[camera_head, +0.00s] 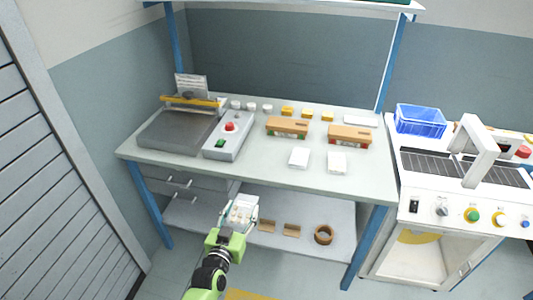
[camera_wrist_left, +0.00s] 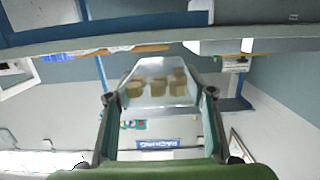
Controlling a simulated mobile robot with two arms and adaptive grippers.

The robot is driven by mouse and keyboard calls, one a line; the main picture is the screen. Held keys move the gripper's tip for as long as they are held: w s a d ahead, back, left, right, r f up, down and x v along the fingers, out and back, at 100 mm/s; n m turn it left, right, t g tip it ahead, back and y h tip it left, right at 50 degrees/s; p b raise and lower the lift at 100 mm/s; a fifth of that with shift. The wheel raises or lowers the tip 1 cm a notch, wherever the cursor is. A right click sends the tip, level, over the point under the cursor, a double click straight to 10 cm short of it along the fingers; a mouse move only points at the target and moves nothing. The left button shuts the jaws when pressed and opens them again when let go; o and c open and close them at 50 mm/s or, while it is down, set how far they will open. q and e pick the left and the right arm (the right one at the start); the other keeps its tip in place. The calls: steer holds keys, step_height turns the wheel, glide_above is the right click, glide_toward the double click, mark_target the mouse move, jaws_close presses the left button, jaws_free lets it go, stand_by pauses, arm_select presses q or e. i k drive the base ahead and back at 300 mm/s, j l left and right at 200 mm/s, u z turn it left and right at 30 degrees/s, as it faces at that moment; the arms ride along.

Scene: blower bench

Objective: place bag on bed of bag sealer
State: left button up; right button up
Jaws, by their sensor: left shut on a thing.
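The bag sealer stands on the left of the bench in the head view, with a flat dark grey bed (camera_head: 172,132), a yellow bar (camera_head: 190,102) raised at its back and a control box (camera_head: 222,146) with red and green buttons on its right. The bed is bare. My left gripper (camera_head: 238,220) is shut on a clear bag (camera_head: 241,208), in front of and below the bench's front edge. The bag, with several tan pieces inside, also shows between the fingers in the left wrist view (camera_wrist_left: 158,75). My right gripper is in neither view.
The bench top (camera_head: 265,172) is clear at its front middle. Two brown-topped blocks (camera_head: 287,126) (camera_head: 349,135), two white pads (camera_head: 299,158) (camera_head: 337,162) and small pieces lie to the right. A lower shelf (camera_head: 300,212) holds a tape roll (camera_head: 323,235). A white machine (camera_head: 445,205) stands at right.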

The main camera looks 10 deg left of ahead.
mark_target(175, 129)
steer(key=i, duration=1.1)
